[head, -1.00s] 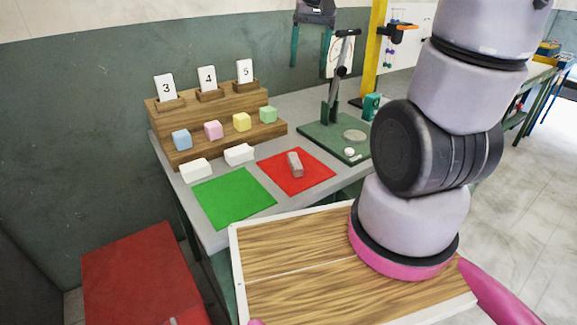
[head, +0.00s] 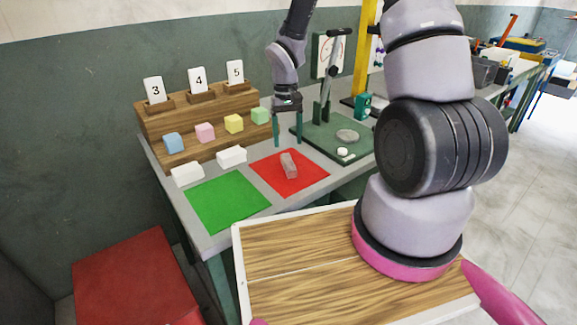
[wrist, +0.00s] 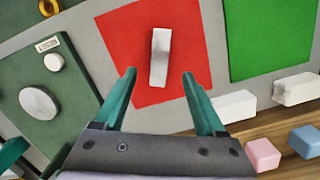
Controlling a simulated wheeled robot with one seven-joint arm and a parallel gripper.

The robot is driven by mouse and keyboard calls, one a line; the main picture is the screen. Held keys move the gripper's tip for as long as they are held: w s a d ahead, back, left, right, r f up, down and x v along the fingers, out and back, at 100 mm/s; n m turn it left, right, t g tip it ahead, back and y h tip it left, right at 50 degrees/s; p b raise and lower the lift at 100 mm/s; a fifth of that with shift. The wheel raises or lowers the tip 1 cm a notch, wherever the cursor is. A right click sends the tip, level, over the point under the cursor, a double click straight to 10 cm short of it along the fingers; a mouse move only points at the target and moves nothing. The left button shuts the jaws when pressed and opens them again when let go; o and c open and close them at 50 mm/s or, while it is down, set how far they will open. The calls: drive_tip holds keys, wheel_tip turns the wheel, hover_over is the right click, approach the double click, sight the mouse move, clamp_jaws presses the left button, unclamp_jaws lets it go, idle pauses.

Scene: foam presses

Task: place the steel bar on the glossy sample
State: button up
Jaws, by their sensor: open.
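A grey bar, apparently the steel bar (head: 289,165), lies on the red mat (head: 308,179). It also shows in the wrist view (wrist: 160,57), just ahead of my fingertips. My gripper (head: 287,142) is open and empty, pointing down behind the red mat, with its green fingers apart and not touching the bar. Its fingertips also show in the wrist view (wrist: 159,75). Two white blocks (head: 187,174) (head: 232,156) lie in front of the wooden rack. I cannot tell which piece is the glossy sample.
The stepped wooden rack (head: 160,132) holds blue, pink, yellow and green cubes and cards numbered 3, 4 and 5. An empty green mat (head: 225,202) lies left of the red one. A lever press on a green base (head: 320,140) stands to the right.

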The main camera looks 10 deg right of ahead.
sight(288, 161)
drive_tip(key=f, duration=0.7)
drive_tip(key=shift+s+f, duration=0.15)
drive_tip(key=shift+s, duration=0.2)
clamp_jaws()
idle(1.0)
